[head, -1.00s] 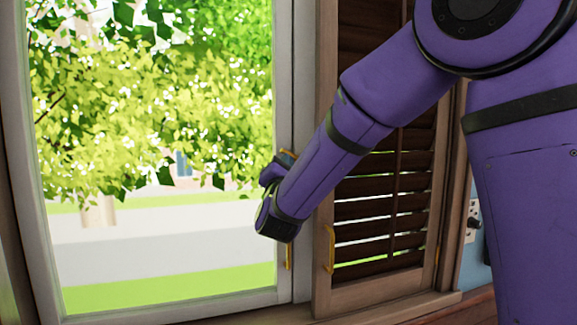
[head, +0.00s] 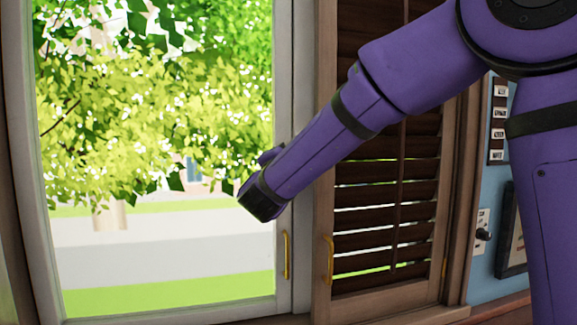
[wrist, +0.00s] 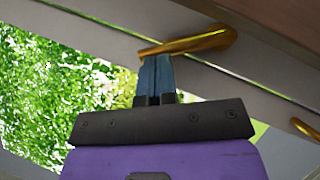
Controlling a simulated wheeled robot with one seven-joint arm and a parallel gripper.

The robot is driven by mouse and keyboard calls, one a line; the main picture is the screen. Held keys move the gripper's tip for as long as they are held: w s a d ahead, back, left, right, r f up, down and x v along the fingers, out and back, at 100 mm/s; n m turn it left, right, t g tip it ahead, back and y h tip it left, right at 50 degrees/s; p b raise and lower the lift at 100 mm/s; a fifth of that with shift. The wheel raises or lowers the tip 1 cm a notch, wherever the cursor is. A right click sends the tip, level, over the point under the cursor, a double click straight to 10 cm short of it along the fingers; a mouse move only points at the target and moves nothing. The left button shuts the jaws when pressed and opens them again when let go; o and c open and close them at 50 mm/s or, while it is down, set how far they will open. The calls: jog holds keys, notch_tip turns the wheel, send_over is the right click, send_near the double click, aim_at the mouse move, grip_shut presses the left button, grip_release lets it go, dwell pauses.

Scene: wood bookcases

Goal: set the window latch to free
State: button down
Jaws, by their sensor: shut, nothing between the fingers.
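The brass window latch (wrist: 190,42) shows in the wrist view as a lever on the pale window frame (wrist: 100,30). Its thick end is at the right and its thin end points left. My gripper (wrist: 155,60) is shut and empty, its fingertips right at the thin half of the lever; I cannot tell whether they touch it. In the head view my arm hides the latch and the fingers. The window (head: 150,306) fills the left of that view, with a brass handle (head: 286,257) low on its right side.
A louvered shutter (head: 385,225) with its own brass handle (head: 329,260) stands right of the window. Farther right, a blue wall carries a labelled panel (head: 498,120), a switch plate (head: 483,232) and a dark frame (head: 511,240). Another brass end (wrist: 305,128) shows in the wrist view.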

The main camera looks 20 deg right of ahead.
jog(key=shift+d+r+m+g+y, duration=0.1)
jog(key=shift+d+r+m+g, duration=0.4)
jog(key=shift+m, duration=0.45)
jog(key=shift+d+r+m+g+y, duration=0.1)
jog(key=shift+d+r+m+g, duration=0.15)
jog(key=shift+d+m+g, duration=0.55)
jog(key=shift+d+r+m+g+y, duration=0.1)
jog(key=shift+d+r+m+g, duration=0.25)
jog(key=shift+m, duration=0.8)
jog(key=shift+r, duration=0.1)
jog(key=shift+a, duration=0.2)
